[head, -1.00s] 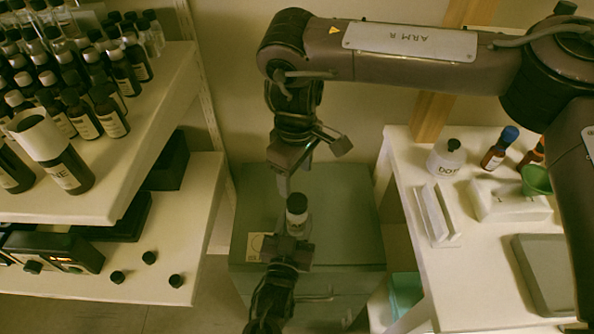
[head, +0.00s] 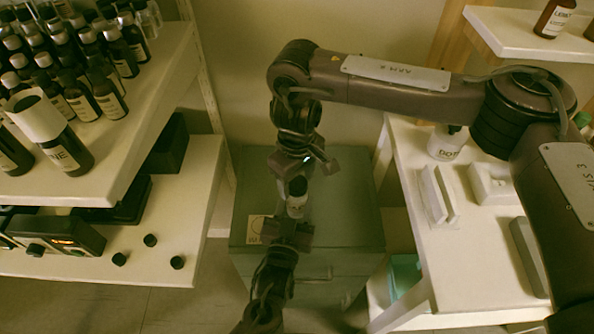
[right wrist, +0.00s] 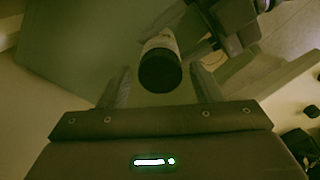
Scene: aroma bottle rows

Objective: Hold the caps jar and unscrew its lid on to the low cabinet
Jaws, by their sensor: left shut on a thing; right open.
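The caps jar (head: 296,207), a small white jar with a black lid (head: 297,186), stands upright over the grey-green low cabinet (head: 350,225). My left gripper (head: 293,226) is shut on the jar's body from the front. Whether the jar's base touches the cabinet is unclear. My right gripper (head: 302,168) is open just behind and above the lid. In the right wrist view the lid (right wrist: 160,73) lies between the two spread fingers, with a gap on each side. My left gripper also shows there (right wrist: 238,25).
A square label card (head: 258,230) lies on the cabinet, left of the jar. Left shelves hold dark bottles (head: 105,95) and several loose black caps (head: 150,240). The cabinet's right side is bare.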

